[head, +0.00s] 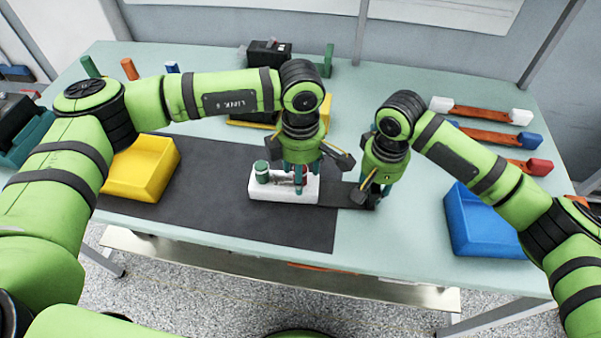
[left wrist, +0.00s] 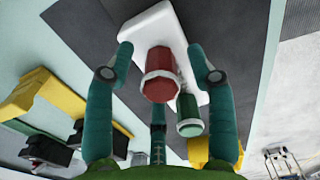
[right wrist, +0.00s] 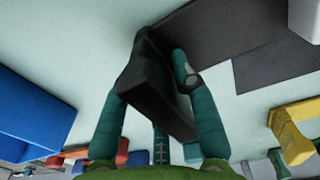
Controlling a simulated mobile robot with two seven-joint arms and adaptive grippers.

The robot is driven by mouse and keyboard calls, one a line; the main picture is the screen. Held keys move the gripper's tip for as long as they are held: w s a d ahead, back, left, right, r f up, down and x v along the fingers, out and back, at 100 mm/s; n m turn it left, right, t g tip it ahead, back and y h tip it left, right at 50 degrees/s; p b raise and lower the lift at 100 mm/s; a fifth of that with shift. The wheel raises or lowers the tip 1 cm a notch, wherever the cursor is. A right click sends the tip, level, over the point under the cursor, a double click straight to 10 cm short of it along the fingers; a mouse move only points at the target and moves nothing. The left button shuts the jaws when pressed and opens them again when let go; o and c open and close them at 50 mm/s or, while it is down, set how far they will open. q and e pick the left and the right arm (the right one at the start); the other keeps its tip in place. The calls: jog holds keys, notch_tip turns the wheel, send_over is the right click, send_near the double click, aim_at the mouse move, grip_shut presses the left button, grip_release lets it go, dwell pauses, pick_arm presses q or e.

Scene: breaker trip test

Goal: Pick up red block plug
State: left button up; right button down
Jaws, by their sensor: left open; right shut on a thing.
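A red plug (left wrist: 162,84) with a faceted end stands on a white base (head: 262,192), beside a green capped plug (head: 262,171). My left gripper (head: 299,184) points down over the base, its open fingers on either side of the red plug; contact cannot be told. In the head view the fingers mostly hide that plug. A separate red block (head: 540,167) ends an orange strip at the right of the table, away from both grippers. My right gripper (head: 368,194) is shut on a black block (right wrist: 158,88) just right of the white base.
A yellow bin (head: 146,168) stands at left and a blue bin (head: 482,222) at right. Orange strips with white (head: 522,117) and blue (head: 530,141) end blocks lie at back right. A black box (head: 269,52) stands behind. The dark mat (head: 220,225) is clear in front.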

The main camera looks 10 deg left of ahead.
pick_arm(q)
grip_shut()
jog(key=shift+r, duration=0.15)
notch_tip(320, 180, up, 11)
jog(key=shift+f, duration=0.15)
dwell(0.3)
pick_arm(e)
jog(key=c, duration=0.9)
grip_release()
